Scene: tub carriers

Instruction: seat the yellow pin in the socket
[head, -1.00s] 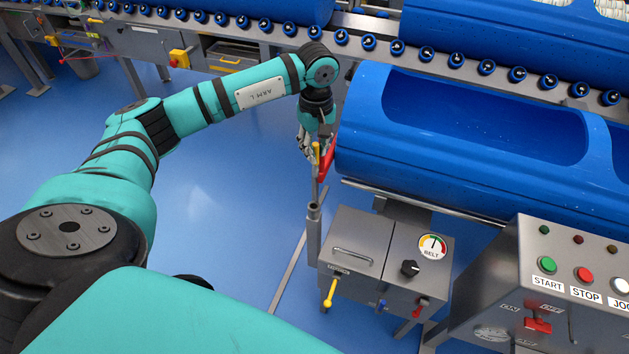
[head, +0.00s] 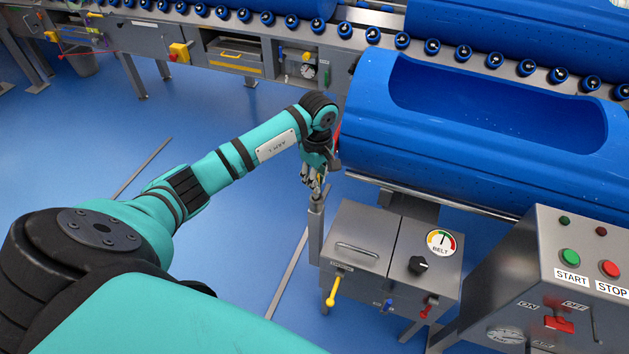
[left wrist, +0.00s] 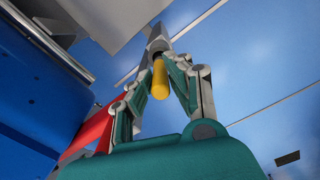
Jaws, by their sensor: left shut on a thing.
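My left gripper (head: 314,182) is shut on the yellow pin, just above the upright grey post whose open top is the socket (head: 316,203). In the left wrist view the yellow end of the pin (left wrist: 160,79) shows between the two fingers (left wrist: 168,75), with the grey socket tube (left wrist: 156,38) directly beyond it. The pin looks roughly in line with the post. The fingers hide the pin's lower part, so I cannot tell how deep it sits in the socket. My right gripper is not in view.
A blue tub (head: 420,155) lies close to the right of my left gripper. A red part (left wrist: 92,130) is beside the fingers. A grey box with a BELT gauge (head: 440,241) stands right of the post, and a START/STOP panel (head: 585,240) farther right.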

